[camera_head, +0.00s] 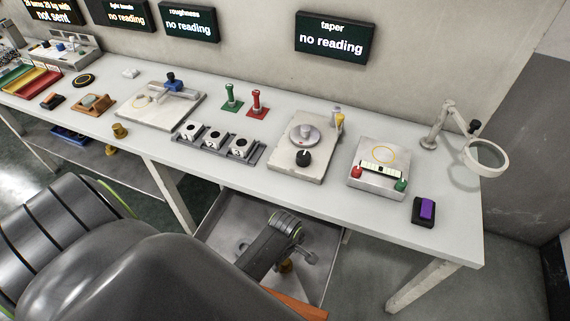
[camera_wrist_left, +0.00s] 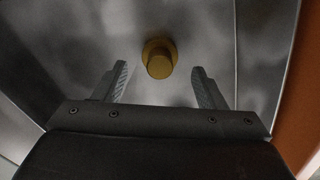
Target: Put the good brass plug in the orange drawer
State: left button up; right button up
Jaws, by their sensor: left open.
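A brass plug (camera_wrist_left: 159,60) shows in the left wrist view inside a grey metal drawer (camera_wrist_left: 262,50). It seems to stand on the drawer floor. My left gripper (camera_wrist_left: 159,82) is open above it, one finger to each side, with a gap to both. In the head view the drawer (camera_head: 222,222) is pulled out under the table, its orange front (camera_head: 300,306) partly hidden by my arm. My left gripper (camera_head: 292,252) reaches into it, and the plug (camera_head: 286,266) shows below. Another brass plug (camera_head: 119,130) stands near the table's front edge. My right gripper is not in view.
The table (camera_head: 440,230) carries a black block tray (camera_head: 218,147), a turntable plate (camera_head: 303,146), a level plate (camera_head: 380,180), a ring magnifier (camera_head: 486,152) and a purple-topped block (camera_head: 425,210). Another brass piece (camera_head: 111,150) shows below the table's front edge. Drawer walls surround the gripper.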

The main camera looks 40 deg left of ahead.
pick_arm(q)
notch_tip(320, 180, up, 8)
dwell(0.4)
jog(key=shift+r+p, duration=0.1)
jog(key=shift+p, duration=0.25)
